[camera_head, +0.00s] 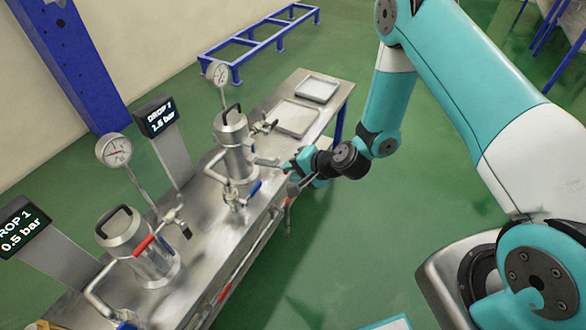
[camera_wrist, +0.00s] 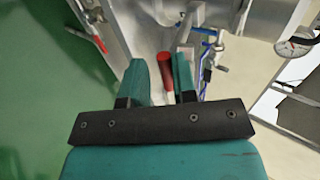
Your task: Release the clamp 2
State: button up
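Two steel vessels with lids stand on a metal bench, a near one (camera_head: 150,262) and a far one (camera_head: 235,150). My gripper (camera_head: 287,168) is just right of the far vessel, over the bench's edge. In the wrist view my gripper (camera_wrist: 161,75) has its two teal fingers apart. A red handle (camera_wrist: 165,62) shows between them, close to the right finger, with a gap to the left one. Its far part meets metal clamp hardware. I cannot tell which clamp is number 2, nor whether the handle touches a finger.
Pressure gauges stand by the near vessel (camera_head: 114,150) and far vessel (camera_head: 218,73). Displays read 1.5 bar (camera_head: 157,117) and 0.5 bar (camera_head: 20,228). A blue handle (camera_head: 253,188) and red-handled lever (camera_head: 224,292) are along the bench. Trays (camera_head: 297,132) lie at its far end.

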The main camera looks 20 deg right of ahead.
jog(key=shift+o, duration=0.4)
jog(key=shift+s+d+f, duration=0.15)
jog(key=shift+s+f, duration=0.2)
jog(key=shift+f, duration=0.25)
jog(key=p+v, duration=0.3)
jog(key=v, duration=1.4)
jog(key=shift+r+p, duration=0.3)
jog(key=shift+r, duration=0.2)
jog(key=shift+w, duration=0.15)
